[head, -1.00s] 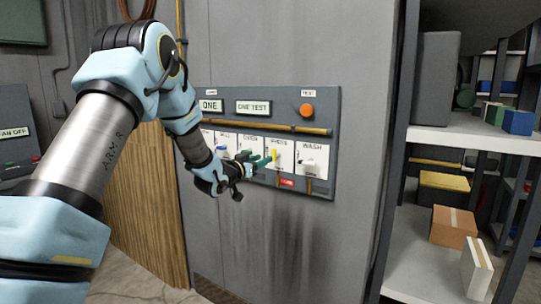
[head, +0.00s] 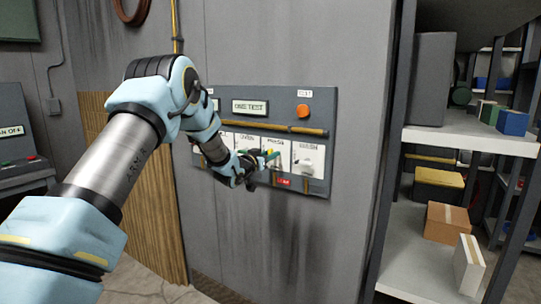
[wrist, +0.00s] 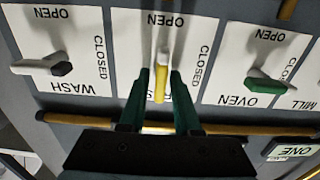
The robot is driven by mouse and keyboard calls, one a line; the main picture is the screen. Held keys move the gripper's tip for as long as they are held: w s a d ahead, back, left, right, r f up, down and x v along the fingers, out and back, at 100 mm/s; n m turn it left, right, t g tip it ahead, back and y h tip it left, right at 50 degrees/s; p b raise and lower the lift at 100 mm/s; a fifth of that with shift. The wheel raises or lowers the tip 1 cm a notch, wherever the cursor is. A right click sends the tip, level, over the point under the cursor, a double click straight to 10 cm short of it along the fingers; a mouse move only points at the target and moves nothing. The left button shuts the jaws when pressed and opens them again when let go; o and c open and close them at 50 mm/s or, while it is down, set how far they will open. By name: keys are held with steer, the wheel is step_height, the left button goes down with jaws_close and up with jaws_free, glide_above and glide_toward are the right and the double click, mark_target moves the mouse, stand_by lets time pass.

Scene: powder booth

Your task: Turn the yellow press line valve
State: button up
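The yellow press line valve (wrist: 160,88) is a lever on a white plate (wrist: 135,50) on the wall panel. In the wrist view, which shows the labels upside down, its lever lies along the plate's length, in line with the OPEN mark, with CLOSED at the side. My gripper (wrist: 161,85) has its green fingers on either side of the lever, with a narrow gap showing on both sides. The fingers look open around it. In the head view my gripper (head: 267,158) is at the panel, partly covering the press plate, and the lever is hard to make out.
The white-grey WASH valve (wrist: 45,67) and green OVEN valve (wrist: 265,86) flank it closely. A brass pipe (head: 270,127) runs above the plates, and an orange button (head: 303,111) is above. A shelf with boxes (head: 447,226) stands at the right.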

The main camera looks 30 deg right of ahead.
jaws_close()
